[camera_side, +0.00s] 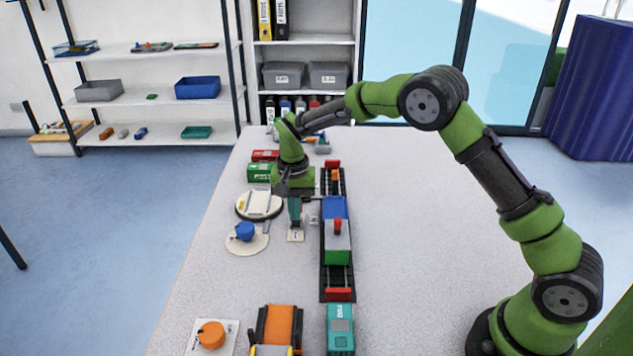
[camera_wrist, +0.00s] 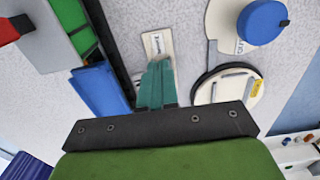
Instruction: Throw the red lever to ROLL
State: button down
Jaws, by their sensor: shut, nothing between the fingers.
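A small pale labelled plate (camera_side: 296,237) lies on the table, left of the track. It also shows in the wrist view (camera_wrist: 155,42), but its lettering is too small to read. My gripper (camera_side: 295,224) points down at this plate with its teal fingers (camera_wrist: 158,68) shut and empty. The fingers cover part of the plate; I cannot tell whether they touch it. No lever is clear on the plate. A red upright piece (camera_side: 337,225) stands on a grey block (camera_side: 338,236) on the track; I cannot tell if it is the red lever.
The track (camera_side: 337,277) carries blue and green blocks right of my gripper. A round white turntable (camera_side: 259,205) and a blue knob (camera_side: 245,231) are on the left. An orange knob (camera_side: 211,335) and orange conveyor (camera_side: 279,325) are in front. The table's right side is clear.

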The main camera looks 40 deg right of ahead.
jog(key=shift+s+a, duration=0.2)
notch_tip(320, 180, up, 7)
dwell(0.6)
jog(key=shift+w, duration=0.1)
jog(key=s+r+n+t, duration=0.1)
jog(key=s+r, duration=0.3)
jog(key=s, duration=0.5)
jog(key=s+d+r+n+t+y, duration=0.1)
jog(key=s+r+n+t, duration=0.1)
jog(key=s, duration=0.7)
jog(key=s+d+r+n+t+y, duration=0.1)
jog(key=s+r+n+t, duration=0.1)
jog(key=s+r+t, duration=0.2)
jog(key=s+r, duration=0.3)
jog(key=s, duration=0.3)
